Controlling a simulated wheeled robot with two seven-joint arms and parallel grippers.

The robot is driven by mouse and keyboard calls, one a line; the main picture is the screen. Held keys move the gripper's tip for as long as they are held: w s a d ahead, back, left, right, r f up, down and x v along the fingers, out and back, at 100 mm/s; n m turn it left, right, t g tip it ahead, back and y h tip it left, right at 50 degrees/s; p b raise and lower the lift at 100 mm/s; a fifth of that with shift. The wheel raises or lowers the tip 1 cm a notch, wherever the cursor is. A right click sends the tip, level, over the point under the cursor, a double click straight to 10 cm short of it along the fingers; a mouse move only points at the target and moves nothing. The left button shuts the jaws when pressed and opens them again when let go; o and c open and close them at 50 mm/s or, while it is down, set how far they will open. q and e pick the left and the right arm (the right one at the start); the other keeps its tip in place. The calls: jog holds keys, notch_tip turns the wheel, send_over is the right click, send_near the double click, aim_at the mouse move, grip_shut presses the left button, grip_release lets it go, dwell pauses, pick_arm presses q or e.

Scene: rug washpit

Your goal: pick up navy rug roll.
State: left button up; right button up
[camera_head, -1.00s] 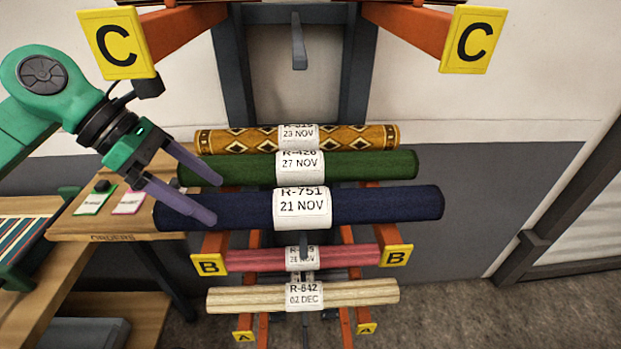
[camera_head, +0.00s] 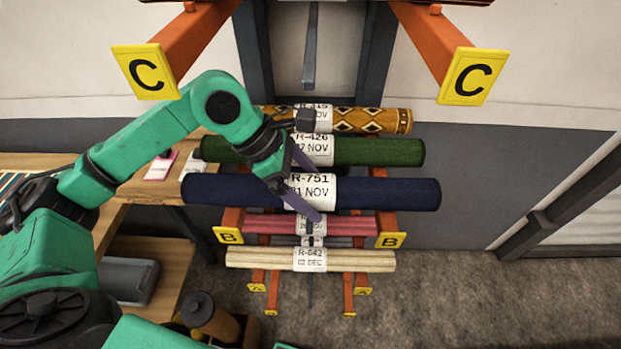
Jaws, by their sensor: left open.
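The navy rug roll (camera_head: 390,192) lies level across the rack, with a white label reading R-751, 21 NOV around its middle. My left gripper (camera_head: 318,196) is open in front of the roll's middle, its purple fingers over part of the label. One finger is at the label's upper edge and the other at its lower edge. I cannot tell whether the fingers touch the roll. My left arm comes in from the left and hides a little of the roll. My right gripper is not in view.
A green roll (camera_head: 385,152) and a patterned gold roll (camera_head: 380,121) lie just behind. A red roll (camera_head: 262,224) and a cream roll (camera_head: 270,258) lie lower. Orange arms with yellow C plates (camera_head: 473,76) jut out above. A wooden table (camera_head: 140,182) stands left.

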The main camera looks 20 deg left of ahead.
pick_arm(q)
grip_shut()
dwell(0.3)
